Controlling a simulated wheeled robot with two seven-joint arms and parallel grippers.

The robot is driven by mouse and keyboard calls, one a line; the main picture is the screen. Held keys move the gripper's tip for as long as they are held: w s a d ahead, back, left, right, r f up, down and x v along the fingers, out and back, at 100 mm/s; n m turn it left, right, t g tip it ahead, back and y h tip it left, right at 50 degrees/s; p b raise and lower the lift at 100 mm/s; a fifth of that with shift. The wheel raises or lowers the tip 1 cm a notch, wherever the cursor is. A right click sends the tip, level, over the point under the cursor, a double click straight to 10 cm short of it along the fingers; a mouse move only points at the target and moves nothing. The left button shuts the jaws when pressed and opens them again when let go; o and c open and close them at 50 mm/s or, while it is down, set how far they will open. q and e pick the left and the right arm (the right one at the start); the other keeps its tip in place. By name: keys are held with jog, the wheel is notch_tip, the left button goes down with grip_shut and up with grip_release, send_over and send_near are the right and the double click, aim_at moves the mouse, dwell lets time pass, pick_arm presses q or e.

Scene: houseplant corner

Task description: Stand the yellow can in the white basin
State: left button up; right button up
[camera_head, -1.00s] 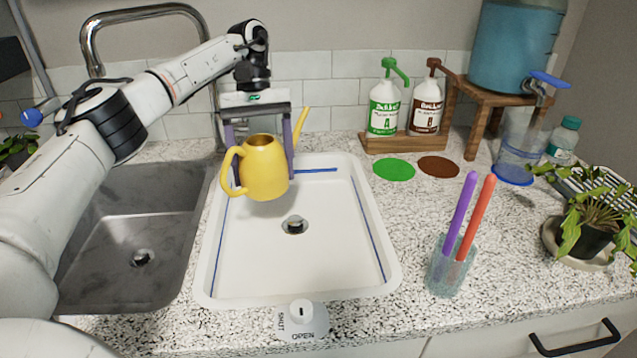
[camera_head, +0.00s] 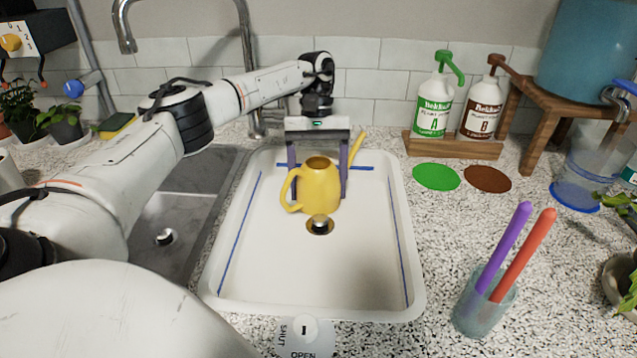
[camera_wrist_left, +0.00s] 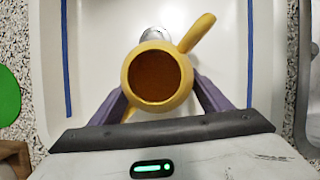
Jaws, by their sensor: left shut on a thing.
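The yellow can (camera_head: 318,190) is upright inside the white basin (camera_head: 300,300), toward its back, just behind the drain (camera_head: 319,226). Its handle points left and its spout points back right. My left gripper (camera_head: 318,178) is shut on the can, with one purple finger on each side of its body. The left wrist view looks down into the open top of the can (camera_wrist_left: 158,78) between the fingers (camera_wrist_left: 163,103). The can's base is low in the basin; I cannot tell for sure whether it touches the floor. My right gripper is not in view.
A steel sink (camera_head: 180,215) lies left of the basin, with a faucet (camera_head: 245,60) behind. A glass with purple and orange sticks (camera_head: 484,308) stands front right. Pump bottles (camera_head: 435,105) stand on a wooden rack at back right. A SHUT/OPEN knob (camera_head: 304,330) sits at the front.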

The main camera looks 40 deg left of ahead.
aim_at(318, 159)
pick_arm(q)
jog(key=shift+f, duration=0.1)
jog(key=shift+f, duration=0.15)
jog(key=o, duration=1.1)
jog(key=shift+v, duration=3.9)
jog(key=shift+d, duration=0.15)
